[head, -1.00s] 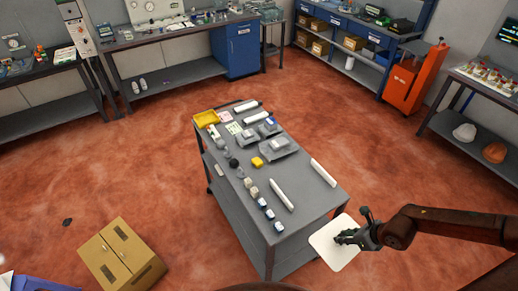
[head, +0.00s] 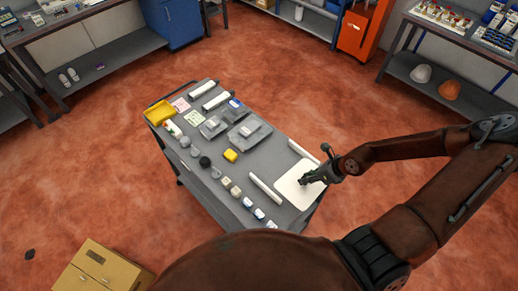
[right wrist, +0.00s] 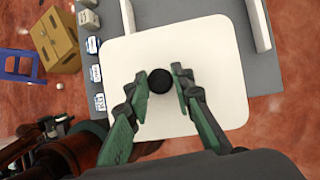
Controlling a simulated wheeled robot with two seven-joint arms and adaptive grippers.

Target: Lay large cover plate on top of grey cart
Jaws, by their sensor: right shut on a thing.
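The large cover plate (head: 292,194) is a white rounded square with a black round knob (right wrist: 159,81) in its middle. My right gripper (head: 306,180) is shut on this knob, with one green finger on each side in the right wrist view. The plate (right wrist: 190,48) is over the near right end of the grey cart (head: 262,164), between two white bars. I cannot tell whether it touches the cart top or hangs just above it. My left gripper is not in view.
White bars (head: 264,188) and (head: 304,151) flank the plate. Small bottles and blocks line the cart's front edge. A cardboard box (head: 98,268) stands on the floor.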

